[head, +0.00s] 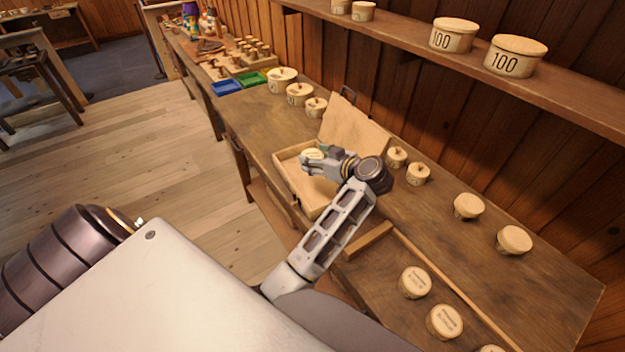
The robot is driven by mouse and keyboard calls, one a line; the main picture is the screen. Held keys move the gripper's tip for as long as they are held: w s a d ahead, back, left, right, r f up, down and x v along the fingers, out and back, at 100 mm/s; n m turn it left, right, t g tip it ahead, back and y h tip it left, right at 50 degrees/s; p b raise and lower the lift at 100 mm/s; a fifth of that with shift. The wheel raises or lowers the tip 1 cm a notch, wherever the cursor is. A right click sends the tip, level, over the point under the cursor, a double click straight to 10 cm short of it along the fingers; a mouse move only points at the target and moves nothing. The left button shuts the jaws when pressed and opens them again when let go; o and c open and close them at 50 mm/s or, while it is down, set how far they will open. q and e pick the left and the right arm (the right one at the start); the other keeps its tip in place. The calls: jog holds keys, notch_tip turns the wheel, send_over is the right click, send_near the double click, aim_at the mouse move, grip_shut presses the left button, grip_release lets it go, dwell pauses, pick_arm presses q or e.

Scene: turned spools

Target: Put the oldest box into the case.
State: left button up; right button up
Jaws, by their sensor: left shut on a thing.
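An open wooden case (318,205) stands on the workbench, its lid (355,130) tilted up toward the wall. My left gripper (316,160) is over the case, shut on a small round pale box (313,153). The fingers hide part of the held box, and its marking cannot be read. I cannot tell how far it is above the case floor. Other round lidded boxes stand on the bench, including one at the case's far side (316,107) and one on its right (397,157). My right gripper is not in view.
Near the front, a wooden strip (368,241) borders an area with labelled round boxes (415,282). Lidded boxes marked 100 (516,55) stand on the wall shelf (580,110). Blue (226,87) and green (251,79) trays lie farther along the bench.

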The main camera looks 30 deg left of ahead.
pick_arm(q)
jog(key=shift+a, duration=0.1)
jog(key=shift+f, duration=0.1)
send_over(315, 190)
jog(key=shift+f, duration=3.1)
notch_tip(315, 190, down, 2)
jog(key=shift+f, duration=0.8)
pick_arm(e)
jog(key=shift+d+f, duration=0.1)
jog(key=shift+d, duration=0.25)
pick_arm(q)
jog(key=shift+f, duration=0.15)
